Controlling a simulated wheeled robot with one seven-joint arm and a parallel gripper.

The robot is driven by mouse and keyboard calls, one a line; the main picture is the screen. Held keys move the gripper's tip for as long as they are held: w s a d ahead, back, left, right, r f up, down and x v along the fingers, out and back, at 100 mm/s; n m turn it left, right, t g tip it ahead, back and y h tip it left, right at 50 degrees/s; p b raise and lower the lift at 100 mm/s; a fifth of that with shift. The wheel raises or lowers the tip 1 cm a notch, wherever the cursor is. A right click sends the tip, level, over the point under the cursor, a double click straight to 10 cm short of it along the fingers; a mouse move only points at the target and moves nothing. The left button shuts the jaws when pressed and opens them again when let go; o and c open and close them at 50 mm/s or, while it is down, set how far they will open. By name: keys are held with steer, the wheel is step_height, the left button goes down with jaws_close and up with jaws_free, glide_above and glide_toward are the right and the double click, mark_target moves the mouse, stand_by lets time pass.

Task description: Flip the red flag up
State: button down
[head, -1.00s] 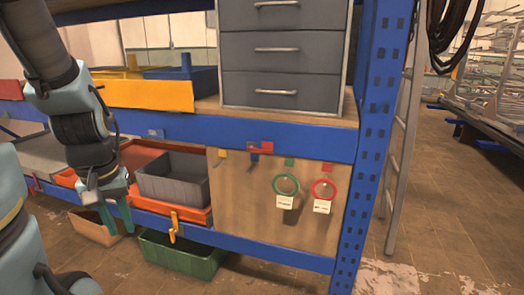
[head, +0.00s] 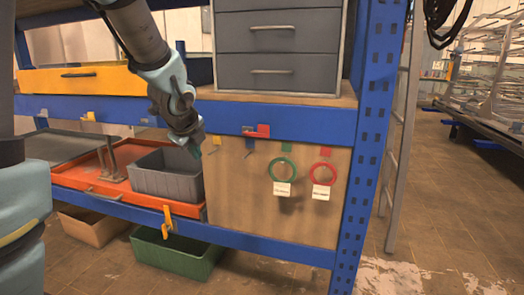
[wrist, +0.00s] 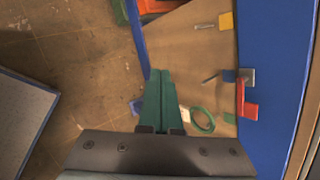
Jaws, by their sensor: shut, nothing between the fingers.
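The red flag (head: 263,130) is a small red piece with a grey mount on the front of the blue shelf beam, above the hanging rings. It lies sideways along the beam. In the wrist view the flag (wrist: 249,110) is right of the fingers, against the blue beam. My gripper (head: 195,152) is left of the flag and a little lower, in front of the beam's lower edge, apart from the flag. In the wrist view my gripper's green fingers (wrist: 160,72) are together with nothing between them.
A wooden panel (head: 235,215) below the beam holds a green ring (head: 283,168) and a red ring (head: 322,174). A grey bin (head: 168,180) stands in an orange tray at left. Grey drawers (head: 280,50) stand above. A blue upright (head: 375,120) is at right.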

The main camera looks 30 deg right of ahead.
steer(key=s+d+r+m+h+b, duration=0.1)
steer(key=d+m+h+b, duration=0.2)
steer(key=d+m, duration=1.2)
steer(key=shift+s+d+h+b, duration=0.35)
steer(key=shift+d+h, duration=0.15)
steer(key=shift+d, duration=0.15)
steer(key=x, duration=1)
steer(key=shift+w+r+p, duration=0.15)
steer(key=shift+r+p, duration=1.3)
steer(key=shift+r, duration=0.7)
steer(key=shift+a, duration=0.1)
